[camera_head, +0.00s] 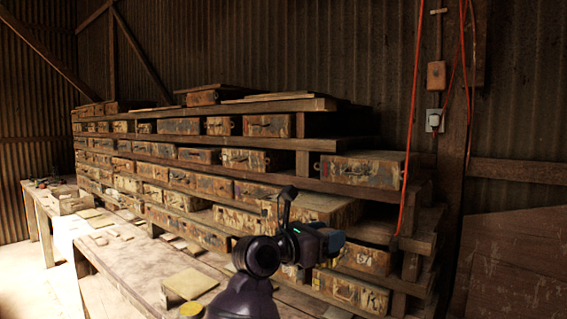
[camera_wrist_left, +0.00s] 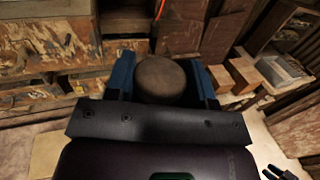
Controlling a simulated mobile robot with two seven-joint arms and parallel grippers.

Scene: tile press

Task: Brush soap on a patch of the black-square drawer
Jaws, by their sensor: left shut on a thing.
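My left gripper (camera_head: 330,240) is in front of the lower right drawers of the rack. In the left wrist view its blue fingers (camera_wrist_left: 165,82) are shut on a round brown thing (camera_wrist_left: 160,78), seen end-on; I cannot tell whether it is the brush. Worn wooden drawers fill the rack; one lower right drawer (camera_head: 350,292) has pale and dark marks on its front. A drawer (camera_head: 312,208) behind my left gripper sticks out. The marks are too small to tell which drawer has the black square. I cannot make out soap on any front.
A long workbench (camera_head: 130,257) runs before the rack, with a pale block (camera_head: 190,284) and a yellow round thing (camera_head: 191,310) near my left arm. Orange cables (camera_head: 411,130) hang past the rack's right end. Wooden boxes (camera_wrist_left: 240,74) stand right in the wrist view.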

